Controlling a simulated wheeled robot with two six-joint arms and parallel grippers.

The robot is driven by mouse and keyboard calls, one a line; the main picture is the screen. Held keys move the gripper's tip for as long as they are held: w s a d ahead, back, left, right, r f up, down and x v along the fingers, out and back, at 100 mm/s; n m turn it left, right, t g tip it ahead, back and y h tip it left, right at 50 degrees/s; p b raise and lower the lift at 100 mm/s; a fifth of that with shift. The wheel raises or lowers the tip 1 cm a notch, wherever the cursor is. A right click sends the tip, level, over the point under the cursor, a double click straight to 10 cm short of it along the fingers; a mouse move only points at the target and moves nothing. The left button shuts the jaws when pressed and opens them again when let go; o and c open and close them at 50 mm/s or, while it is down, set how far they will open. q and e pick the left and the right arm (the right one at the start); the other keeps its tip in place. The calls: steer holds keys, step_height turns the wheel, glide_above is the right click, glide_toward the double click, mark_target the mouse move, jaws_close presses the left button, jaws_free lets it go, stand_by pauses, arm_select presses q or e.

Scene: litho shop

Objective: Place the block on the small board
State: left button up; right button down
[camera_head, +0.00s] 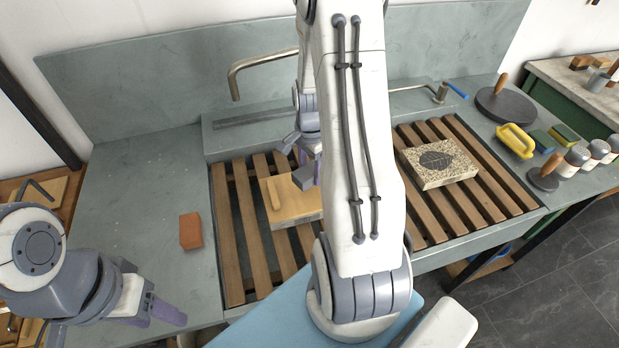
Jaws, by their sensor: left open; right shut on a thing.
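A reddish-brown block (190,230) lies on the grey worktop, left of the left slatted rack. A small pale wooden board (291,203) with a raised strip along its left side lies on that rack, its right part hidden by my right arm. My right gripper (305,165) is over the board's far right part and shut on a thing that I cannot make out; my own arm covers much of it. My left gripper (152,309) is open and empty, low at the left near the worktop's front edge, in front of the block and apart from it.
A speckled stone slab with a dark leaf print (438,163) lies on the right rack (500,190). A bent tap (262,62) is behind the left rack. A yellow-handled tool (515,141), sponges, tins and round dark tools crowd the right end.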

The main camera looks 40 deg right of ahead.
mark_target(309, 180)
steer(key=shift+w+f+p, duration=0.1)
steer(key=shift+f+p, duration=0.25)
steer(key=shift+f, duration=1.7)
steer(key=shift+c, duration=0.6)
jaws_free()
steer(key=shift+f, duration=0.15)
